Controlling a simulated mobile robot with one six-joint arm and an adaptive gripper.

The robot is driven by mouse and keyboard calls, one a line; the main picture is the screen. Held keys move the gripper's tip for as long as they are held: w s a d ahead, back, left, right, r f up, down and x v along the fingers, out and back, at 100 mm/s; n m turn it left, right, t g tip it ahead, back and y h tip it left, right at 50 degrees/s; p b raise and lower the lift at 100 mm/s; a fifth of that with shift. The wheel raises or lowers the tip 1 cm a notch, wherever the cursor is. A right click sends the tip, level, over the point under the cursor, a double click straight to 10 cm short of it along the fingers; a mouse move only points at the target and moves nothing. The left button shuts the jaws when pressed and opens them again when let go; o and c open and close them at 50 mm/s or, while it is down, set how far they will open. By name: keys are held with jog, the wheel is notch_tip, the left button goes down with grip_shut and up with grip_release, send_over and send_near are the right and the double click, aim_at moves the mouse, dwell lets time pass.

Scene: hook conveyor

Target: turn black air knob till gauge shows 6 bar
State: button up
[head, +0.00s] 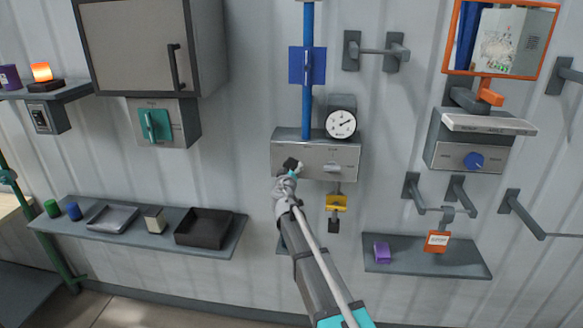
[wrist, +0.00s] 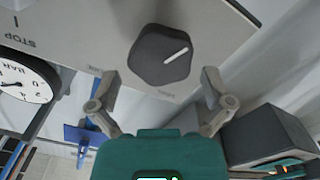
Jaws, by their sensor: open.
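The black air knob (head: 292,165) is on the left of a metal panel's front (head: 315,150). In the wrist view the knob (wrist: 161,57) shows large, with a white pointer line slanting to the upper right. My gripper (head: 287,183) is open, its two fingers (wrist: 160,92) spread to either side just short of the knob, with no clear contact. The round white gauge (head: 341,123) stands on the panel's top right; its needle is too small to read surely. In the wrist view the gauge (wrist: 22,84) is upside down and cut off at the left edge.
A blue pipe (head: 308,90) with a blue plate rises behind the panel. A yellow tag (head: 336,203) hangs below it. A shelf with a dark tray (head: 203,228) is at left; a shelf with a purple box (head: 382,252) is at right.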

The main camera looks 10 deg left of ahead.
jog(key=s, duration=0.9)
jog(key=shift+a, duration=0.15)
jog(key=shift+s, duration=0.1)
jog(key=s+d+f+m+g+h+b, duration=0.3)
jog(key=s+d+f+g+b, duration=0.15)
jog(key=d+f, duration=0.55)
jog(key=s+d+f+m+g+h+b, duration=0.4)
jog(key=d+f, duration=0.4)
jog(key=d, duration=0.5)
jog(key=s+d+f+g+y+b, duration=0.2)
jog(key=s+f+g+y+b, duration=0.1)
jog(key=s+f, duration=0.5)
jog(key=s+d+f+n+g+y+b, duration=0.1)
jog(key=s+f+g+y+b, duration=0.3)
jog(key=s, duration=0.9)
notch_tip(320, 180, down, 4)
jog(key=shift+d+f+g+y, duration=0.1)
jog(key=shift+d+g+y, duration=0.2)
jog(key=shift+d+g, duration=0.8)
jog(key=shift+a, duration=0.2)
jog(key=shift+c, duration=0.3)
